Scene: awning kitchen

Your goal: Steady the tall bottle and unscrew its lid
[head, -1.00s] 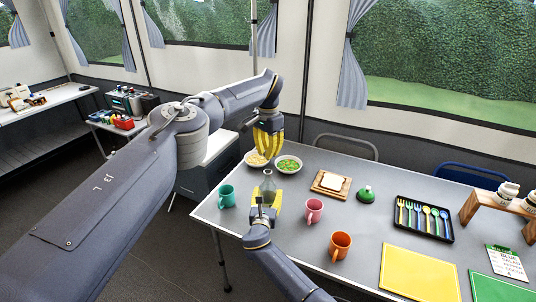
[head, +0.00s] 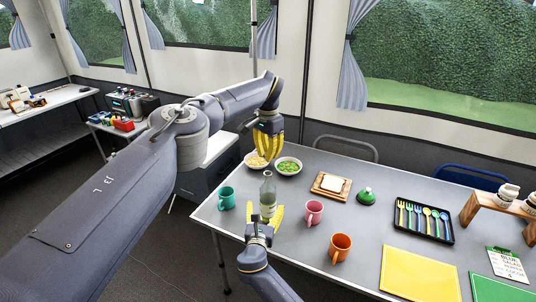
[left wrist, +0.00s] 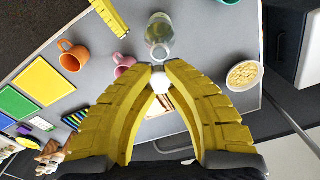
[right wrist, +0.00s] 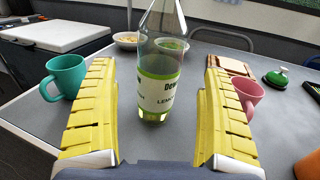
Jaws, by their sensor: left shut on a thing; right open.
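The tall clear bottle (head: 267,196), with a label and greenish liquid low inside, stands upright on the table. It also shows in the right wrist view (right wrist: 158,75) and from above in the left wrist view (left wrist: 159,32). My left gripper (head: 267,157) is above and behind the bottle, apart from it. Its yellow fingers are shut on a small white lid (left wrist: 160,82). My right gripper (head: 264,216) is open in front of the bottle, fingers apart on both sides, with visible gaps to the glass. The bottle's top is cut off in the right wrist view.
A teal mug (head: 226,198) stands left of the bottle, a pink mug (head: 314,212) right, an orange mug (head: 340,247) nearer. Two bowls, one with pale food (head: 255,160) and one green (head: 289,166), stand behind. A cutlery tray (head: 423,220) is farther right.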

